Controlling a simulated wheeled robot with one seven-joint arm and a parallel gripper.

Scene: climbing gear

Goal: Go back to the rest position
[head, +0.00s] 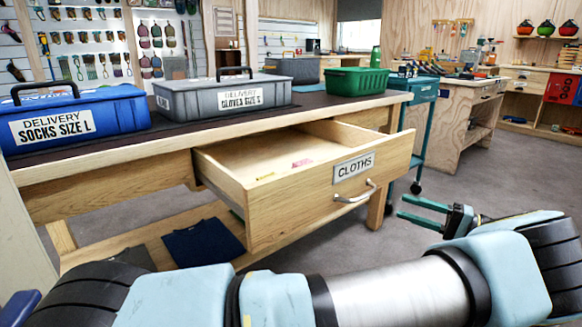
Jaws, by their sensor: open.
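My gripper (424,211) is at the right of the head view, with its two teal fingers apart and nothing between them. It is to the right of the open drawer (290,204), clear of the drawer's handle (355,193). The drawer is labelled CLOTHS and is pulled out from under the workbench. Small yellow and pink marks or items show on its floor; they are too small to make out. My arm lies across the bottom of the view.
The workbench (255,122) bears a blue box (75,110), a grey box (222,92) and a green crate (343,82). Dark cloths (203,248) lie on its lower shelf. A teal cart (424,88) and a wooden bench (456,115) stand behind. Grey floor is free at right.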

